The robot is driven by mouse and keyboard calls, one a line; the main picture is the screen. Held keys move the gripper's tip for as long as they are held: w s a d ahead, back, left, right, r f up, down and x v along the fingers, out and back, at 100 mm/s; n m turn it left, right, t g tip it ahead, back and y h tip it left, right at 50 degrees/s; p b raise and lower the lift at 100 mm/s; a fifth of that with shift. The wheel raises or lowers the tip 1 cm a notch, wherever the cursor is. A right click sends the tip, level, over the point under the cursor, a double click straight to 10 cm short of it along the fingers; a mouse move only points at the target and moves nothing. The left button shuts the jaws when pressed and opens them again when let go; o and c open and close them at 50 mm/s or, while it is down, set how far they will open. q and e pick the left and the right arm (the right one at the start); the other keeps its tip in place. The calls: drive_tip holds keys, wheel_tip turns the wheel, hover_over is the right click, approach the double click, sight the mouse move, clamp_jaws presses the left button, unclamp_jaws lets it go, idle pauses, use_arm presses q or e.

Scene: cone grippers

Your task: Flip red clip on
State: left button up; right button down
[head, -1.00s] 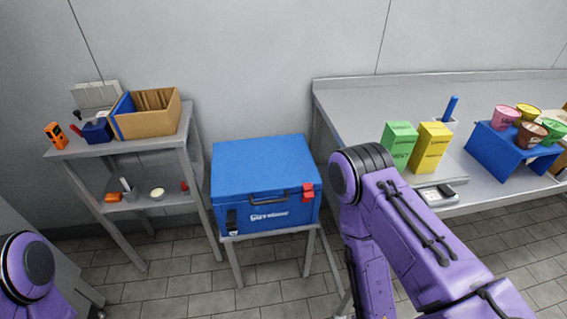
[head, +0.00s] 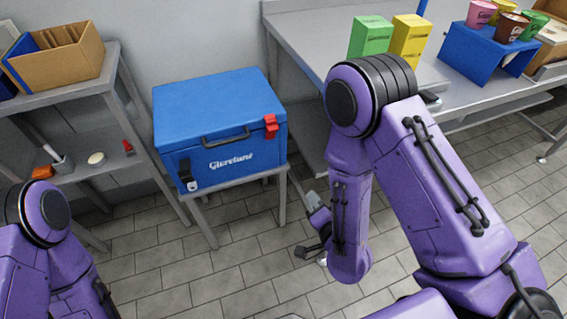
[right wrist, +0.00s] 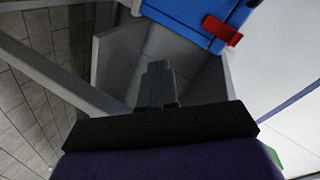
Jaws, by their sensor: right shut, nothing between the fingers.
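A blue cooler box (head: 215,115) with a dark front handle stands on a small grey stand. Its lid is down. The red clip (head: 271,126) is at the right of the box's front, at the lid edge; it also shows in the right wrist view (right wrist: 222,30), sticking out from the blue box (right wrist: 190,12). A dark clip (head: 187,176) sits at the front left. My right gripper (head: 303,251) is low, below and to the right of the box, apart from it. In the right wrist view its fingers (right wrist: 158,75) are together and empty. My left gripper is out of view.
A grey table (head: 300,40) at the right bears green (head: 370,38) and yellow (head: 408,40) cartons and a blue rack (head: 490,50). A grey shelf (head: 95,85) with a cardboard box (head: 60,55) stands at the left. Tiled floor is open in front.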

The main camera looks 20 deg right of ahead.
drive_tip(key=w+a+r+m+t+y+b, duration=0.1)
drive_tip(key=w+a+r+m+t+b, duration=0.15)
drive_tip(key=m+t+b, duration=0.2)
drive_tip(key=m+t, duration=0.2)
approach(274, 130)
use_arm(q)
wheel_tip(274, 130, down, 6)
drive_tip(key=p, duration=0.1)
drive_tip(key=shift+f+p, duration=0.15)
drive_tip(key=shift+p, duration=0.25)
use_arm(e)
drive_tip(key=shift+n+g, duration=0.25)
drive_tip(key=x, duration=0.6)
drive_tip(key=shift+w+r, duration=0.25)
drive_tip(key=shift+w, duration=0.1)
